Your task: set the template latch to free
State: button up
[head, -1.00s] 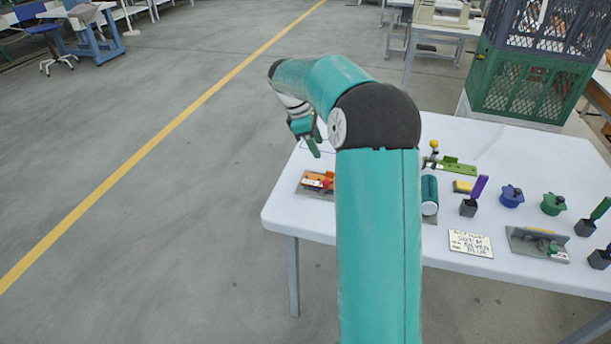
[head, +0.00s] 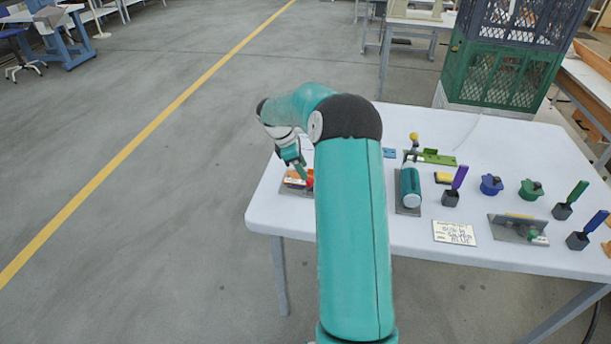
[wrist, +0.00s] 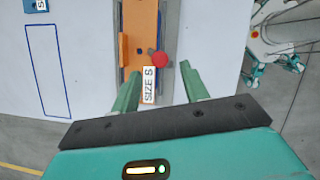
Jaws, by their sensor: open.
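An orange template piece (head: 294,182) sits on a grey plate at the left end of the white table. In the wrist view it is a long orange strip (wrist: 134,28) with a white "SIZE S" label (wrist: 149,85) at its near end. A round red knob (wrist: 159,59), probably the latch, is at its right side; it also shows in the head view (head: 310,182). My gripper (head: 303,172) is low over this fixture. In the wrist view my gripper (wrist: 161,72) is open, one finger on each side of the label, with the knob just ahead. Contact cannot be told.
A teal cylinder (head: 410,188) on a plate, a green fixture (head: 437,157), blue and green pots, brushes in holders and a written card (head: 454,232) stand to the right. A blue outlined rectangle (wrist: 48,70) marks bare table. The table edge is close to the fixture.

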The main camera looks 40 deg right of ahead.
aim_at(309, 181)
jog(key=shift+x, duration=2.25)
jog(key=shift+w, duration=0.1)
grip_shut()
jog(key=shift+m, duration=0.4)
jog(key=m, duration=0.1)
jog(key=m+y, duration=0.1)
jog(key=m, duration=0.1)
jog(key=m+g, duration=0.1)
jog(key=m, duration=0.1)
jog(key=shift+s+d+y, duration=0.1)
jog(key=shift+s+y, duration=0.2)
jog(key=shift+y, duration=0.1)
jog(key=m, duration=0.2)
jog(key=m+y, duration=0.1)
jog(key=m, duration=0.1)
jog(key=m+y, duration=0.1)
jog(key=m, duration=0.1)
jog(key=shift+s+g, duration=0.3)
jog(key=shift+s, duration=0.05)
